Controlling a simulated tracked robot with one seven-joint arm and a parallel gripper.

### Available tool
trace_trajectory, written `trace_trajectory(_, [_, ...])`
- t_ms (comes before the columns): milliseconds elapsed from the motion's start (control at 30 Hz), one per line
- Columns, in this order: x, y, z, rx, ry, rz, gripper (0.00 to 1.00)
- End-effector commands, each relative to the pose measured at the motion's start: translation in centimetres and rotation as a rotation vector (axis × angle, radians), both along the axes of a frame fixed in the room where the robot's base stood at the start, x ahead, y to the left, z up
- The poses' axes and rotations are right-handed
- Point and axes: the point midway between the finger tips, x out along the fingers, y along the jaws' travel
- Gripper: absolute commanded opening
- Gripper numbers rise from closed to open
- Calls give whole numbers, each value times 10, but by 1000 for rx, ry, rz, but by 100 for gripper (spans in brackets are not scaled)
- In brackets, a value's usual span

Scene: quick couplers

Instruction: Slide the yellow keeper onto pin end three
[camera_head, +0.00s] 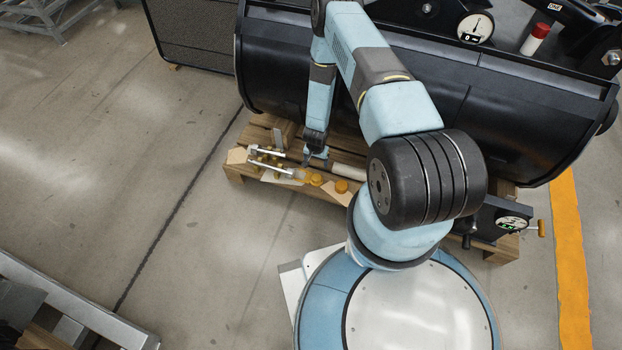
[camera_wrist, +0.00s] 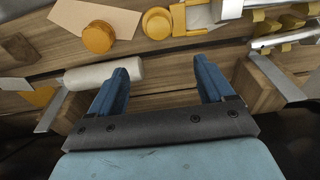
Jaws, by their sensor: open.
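My gripper (camera_wrist: 160,68) is open and empty, with bare wood showing between its fingers. In the head view my gripper (camera_head: 315,157) hangs over the wooden pallet, close to the small parts. Several yellow pieces lie there; I cannot tell which is the keeper. In the wrist view, one round yellow piece (camera_wrist: 98,38) sits on a tan card and another (camera_wrist: 158,22) lies beside a metal bracket, both beyond the fingertips. Smaller yellow pieces (camera_wrist: 268,27) are at metal rods on the right. A pin end marked three cannot be made out.
The pallet (camera_head: 234,170) stands before a large black bucket (camera_head: 290,60). A gauge (camera_head: 475,27) and a coupler sign "ONE" (camera_head: 555,6) are at the top right.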

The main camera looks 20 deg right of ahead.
Motion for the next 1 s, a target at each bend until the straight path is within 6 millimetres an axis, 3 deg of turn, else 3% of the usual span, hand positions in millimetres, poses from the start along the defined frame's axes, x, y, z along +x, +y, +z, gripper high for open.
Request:
trace_trajectory(200, [-12, -1, -22, -8, 9, -10, 81])
trace_trajectory(700, [-5, -6, -91, -8, 9, -10, 81])
trace_trajectory(1000, [-2, -6, -107, -8, 9, -10, 81])
